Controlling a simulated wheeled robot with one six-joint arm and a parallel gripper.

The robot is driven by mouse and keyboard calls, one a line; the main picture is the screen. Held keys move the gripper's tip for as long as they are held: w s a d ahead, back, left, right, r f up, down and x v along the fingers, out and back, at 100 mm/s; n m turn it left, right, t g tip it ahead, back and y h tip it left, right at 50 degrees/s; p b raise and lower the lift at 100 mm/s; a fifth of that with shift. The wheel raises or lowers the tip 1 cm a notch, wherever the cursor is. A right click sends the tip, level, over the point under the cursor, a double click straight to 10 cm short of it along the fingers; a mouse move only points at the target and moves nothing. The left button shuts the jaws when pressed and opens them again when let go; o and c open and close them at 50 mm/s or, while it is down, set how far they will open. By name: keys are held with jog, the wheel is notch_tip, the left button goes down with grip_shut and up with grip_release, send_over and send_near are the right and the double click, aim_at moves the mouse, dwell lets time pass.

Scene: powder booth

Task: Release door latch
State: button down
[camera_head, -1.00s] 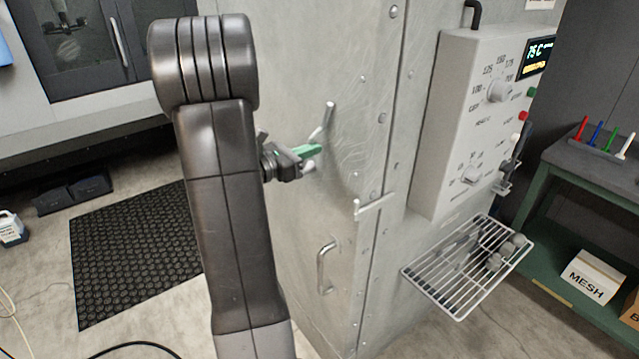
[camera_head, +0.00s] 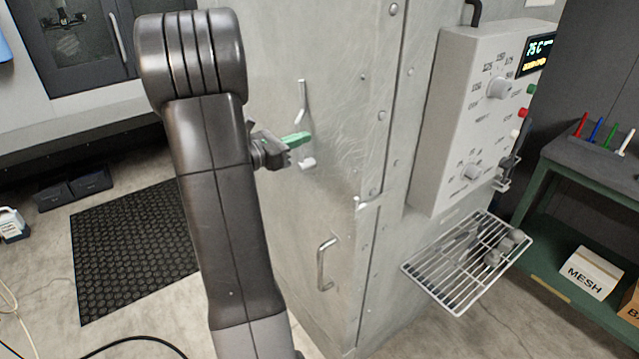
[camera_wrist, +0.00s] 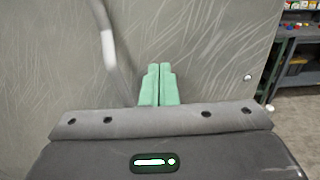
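The grey metal door (camera_head: 345,140) fills the middle of the head view. A bent metal latch lever (camera_head: 301,98) stands nearly upright on it, above a short round peg (camera_head: 307,164). A small pale latch piece (camera_head: 360,204) sits at the door's right edge. A fixed pull handle (camera_head: 325,265) is lower down. My gripper (camera_head: 299,139) is at the door face, between lever top and peg in the picture. Its green fingers (camera_wrist: 160,85) are together with nothing between them in the wrist view. The lever (camera_wrist: 107,48) shows blurred left of them; contact cannot be told.
A control box (camera_head: 465,120) with knobs and a lit display is right of the door. A wire rack (camera_head: 465,265) juts out below it. A green-framed bench (camera_head: 590,170) stands far right. Open floor with a black mat (camera_head: 135,245) lies left.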

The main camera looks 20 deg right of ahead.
jog(key=s+v, duration=0.1)
jog(key=v, duration=0.7)
jog(key=shift+s, duration=0.4)
jog(key=shift+d+r, duration=0.1)
jog(key=x, duration=0.3)
jog(key=w+x, duration=0.1)
jog(key=x, duration=0.2)
jog(key=w+x, duration=0.1)
jog(key=x, duration=0.3)
jog(key=shift+a, duration=0.4)
jog(key=shift+s+a, duration=0.1)
